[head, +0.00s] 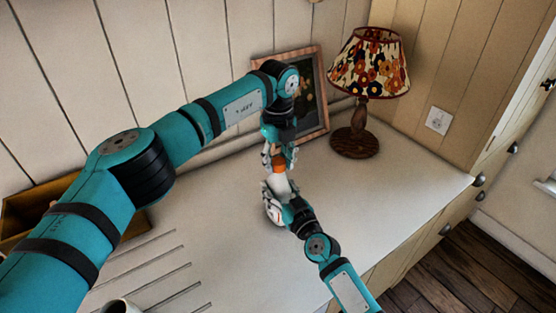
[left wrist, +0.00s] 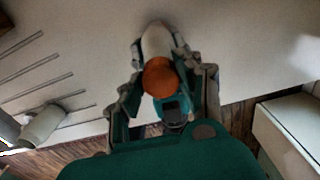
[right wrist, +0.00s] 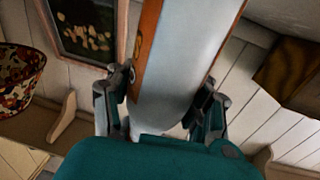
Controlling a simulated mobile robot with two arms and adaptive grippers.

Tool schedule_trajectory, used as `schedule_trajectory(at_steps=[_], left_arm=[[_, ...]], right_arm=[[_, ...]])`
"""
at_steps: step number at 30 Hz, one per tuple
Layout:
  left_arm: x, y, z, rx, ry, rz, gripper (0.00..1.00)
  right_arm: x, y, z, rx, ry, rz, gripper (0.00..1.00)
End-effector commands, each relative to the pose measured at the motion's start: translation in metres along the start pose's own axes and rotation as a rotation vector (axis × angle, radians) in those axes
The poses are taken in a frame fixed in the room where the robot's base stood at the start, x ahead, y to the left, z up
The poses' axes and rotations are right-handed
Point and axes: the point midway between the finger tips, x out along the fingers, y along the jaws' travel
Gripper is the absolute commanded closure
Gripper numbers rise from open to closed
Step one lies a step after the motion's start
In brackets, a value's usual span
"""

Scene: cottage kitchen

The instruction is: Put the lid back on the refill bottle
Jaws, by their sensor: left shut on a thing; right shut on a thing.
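The refill bottle (head: 281,185) is white and stands roughly upright above the worktop in the head view. My right gripper (head: 277,208) is shut around it from below right. In the right wrist view the bottle (right wrist: 185,60) fills the middle between the fingers (right wrist: 160,105), with orange strips along its sides. The orange lid (head: 278,168) is at the bottle's top end, under my left gripper (head: 279,156), which is shut on it. In the left wrist view the lid (left wrist: 161,77) sits between the fingers, against the white bottle (left wrist: 157,42). I cannot tell whether it is seated.
A lamp with a flowered shade (head: 369,65) and a framed picture (head: 312,95) stand behind, near the wall. A wooden box (head: 30,210) is at left, partly behind my left arm. The worktop (head: 390,180) at right is clear.

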Motion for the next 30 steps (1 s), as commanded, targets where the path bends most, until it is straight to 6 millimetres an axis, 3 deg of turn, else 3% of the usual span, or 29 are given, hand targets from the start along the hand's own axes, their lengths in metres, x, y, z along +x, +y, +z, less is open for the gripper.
schedule_trajectory(at_steps=[5, 18, 21, 25, 26, 30], left_arm=[[-0.0006, 0.0, 0.0004, 0.32, -0.002, 0.0, 1.0], [0.0003, -0.0001, 0.0011, 1.425, -0.002, 0.001, 1.0], [0.0005, -0.0003, 0.0009, 1.547, -0.002, 0.0, 1.0], [0.0005, -0.0002, 0.001, 1.54, -0.002, 0.0, 1.0], [0.0005, -0.0002, 0.001, 1.54, -0.002, 0.0, 0.61], [0.0006, -0.0002, 0.001, 1.539, -0.002, 0.0, 0.43]], right_arm=[[0.0001, -0.0006, -0.0003, -0.001, 0.0, -0.001, 1.0], [0.0001, -0.0006, -0.0002, -0.001, 0.0, -0.001, 1.0], [0.0, -0.0006, -0.0001, -0.001, 0.0, -0.001, 1.0], [0.0, -0.0006, -0.0001, -0.001, 0.0, -0.001, 1.0], [0.0, -0.0006, -0.0001, -0.001, 0.0, -0.001, 1.0], [0.0, -0.0006, -0.0001, 0.0, 0.0, -0.001, 1.0]])
